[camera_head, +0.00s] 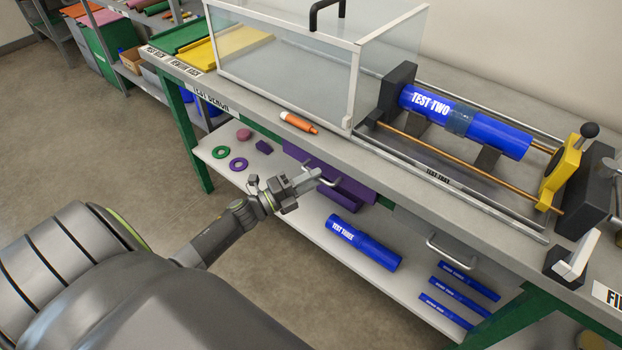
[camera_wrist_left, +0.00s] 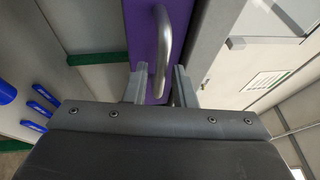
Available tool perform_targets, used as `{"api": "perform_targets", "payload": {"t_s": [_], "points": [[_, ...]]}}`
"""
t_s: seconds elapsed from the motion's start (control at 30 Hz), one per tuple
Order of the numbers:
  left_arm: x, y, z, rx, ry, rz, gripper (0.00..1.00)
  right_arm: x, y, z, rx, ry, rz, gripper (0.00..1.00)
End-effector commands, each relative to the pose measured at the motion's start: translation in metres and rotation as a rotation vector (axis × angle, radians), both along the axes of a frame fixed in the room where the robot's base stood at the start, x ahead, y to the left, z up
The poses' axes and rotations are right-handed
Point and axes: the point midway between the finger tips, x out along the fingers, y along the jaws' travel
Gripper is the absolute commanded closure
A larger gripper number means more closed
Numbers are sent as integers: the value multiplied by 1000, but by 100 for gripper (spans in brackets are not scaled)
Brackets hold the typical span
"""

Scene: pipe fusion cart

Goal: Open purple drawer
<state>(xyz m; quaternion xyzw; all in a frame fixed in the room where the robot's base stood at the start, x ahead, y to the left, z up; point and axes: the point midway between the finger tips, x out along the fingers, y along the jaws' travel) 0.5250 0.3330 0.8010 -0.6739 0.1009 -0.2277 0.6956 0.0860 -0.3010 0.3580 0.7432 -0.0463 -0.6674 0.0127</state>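The purple drawer (camera_head: 350,183) sits under the bench top, with a pale bar handle (camera_head: 328,181) on its front. In the left wrist view the purple front (camera_wrist_left: 140,22) and its metal handle (camera_wrist_left: 163,45) fill the upper middle. My left gripper (camera_head: 308,182) is at the handle. In the left wrist view its two fingers (camera_wrist_left: 159,88) are apart, with the near end of the handle between them. I see no clear contact of both fingers with it. My right gripper is not in view.
The lower shelf (camera_head: 305,222) holds purple and green rings, a blue TEST THREE cylinder (camera_head: 363,243) and several thin blue tubes. Another drawer handle (camera_head: 445,254) is to the right. A clear case (camera_head: 285,60) and an orange marker (camera_head: 299,123) are on the bench top. The floor in front is clear.

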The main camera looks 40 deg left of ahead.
Motion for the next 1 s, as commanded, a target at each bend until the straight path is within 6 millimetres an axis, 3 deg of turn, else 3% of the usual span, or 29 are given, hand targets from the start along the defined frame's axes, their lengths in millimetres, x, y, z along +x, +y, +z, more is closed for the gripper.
{"api": "perform_targets", "payload": {"t_s": [0.03,0.17,0.57,0.77,1.0], "points": [[0,0,0,0,0,0,83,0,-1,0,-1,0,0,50],[0,0,0,0,0,0,100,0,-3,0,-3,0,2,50],[-5,1,0,0,1,0,100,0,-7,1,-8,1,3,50],[-37,3,-1,0,5,1,100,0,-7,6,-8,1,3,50],[-102,8,-1,0,8,1,100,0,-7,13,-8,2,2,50]]}}
